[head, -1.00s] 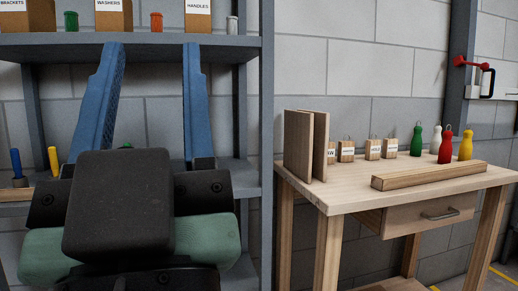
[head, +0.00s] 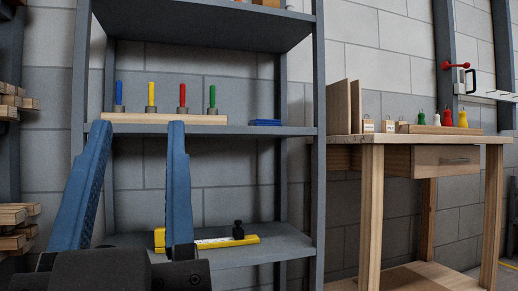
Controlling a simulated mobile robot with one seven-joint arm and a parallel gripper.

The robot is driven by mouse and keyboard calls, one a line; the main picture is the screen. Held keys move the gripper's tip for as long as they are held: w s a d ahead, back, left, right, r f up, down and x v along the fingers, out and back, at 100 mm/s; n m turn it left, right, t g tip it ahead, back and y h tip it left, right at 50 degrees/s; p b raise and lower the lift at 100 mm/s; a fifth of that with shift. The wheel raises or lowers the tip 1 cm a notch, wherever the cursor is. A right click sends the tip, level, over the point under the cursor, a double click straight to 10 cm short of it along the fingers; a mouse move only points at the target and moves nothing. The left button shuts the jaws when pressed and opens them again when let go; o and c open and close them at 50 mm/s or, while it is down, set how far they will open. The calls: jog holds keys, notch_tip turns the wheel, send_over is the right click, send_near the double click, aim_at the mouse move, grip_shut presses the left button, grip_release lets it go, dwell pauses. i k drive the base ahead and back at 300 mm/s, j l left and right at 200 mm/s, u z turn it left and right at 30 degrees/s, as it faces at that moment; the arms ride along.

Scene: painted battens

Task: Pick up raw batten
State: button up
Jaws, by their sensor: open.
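More bare wooden battens are stacked on a rack at the far left, an upper stack (head: 14,103) and a lower stack (head: 14,232), cut off by the picture edge. I cannot tell which one the task means. My gripper (head: 138,126) is open and empty, its two blue fingers pointing up in front of the grey shelf. It appears apart from all of these battens.
The grey shelf (head: 270,131) holds a wooden strip (head: 165,118) with coloured pegs and a blue flat item (head: 266,122). Below lies a yellow tool (head: 215,242) with a black knob. The workbench (head: 370,190) has upright boards (head: 340,108) and coloured bottles on it.

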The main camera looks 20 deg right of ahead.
aim_at(413, 128)
jog(key=l+z, duration=0.35)
jog(key=i+l+z, duration=0.15)
jog(key=l+z, duration=0.15)
jog(key=i+l+z, duration=0.1)
jog(key=l+z, duration=0.25)
jog(key=i+l, duration=0.2)
jog(key=l, duration=0.2)
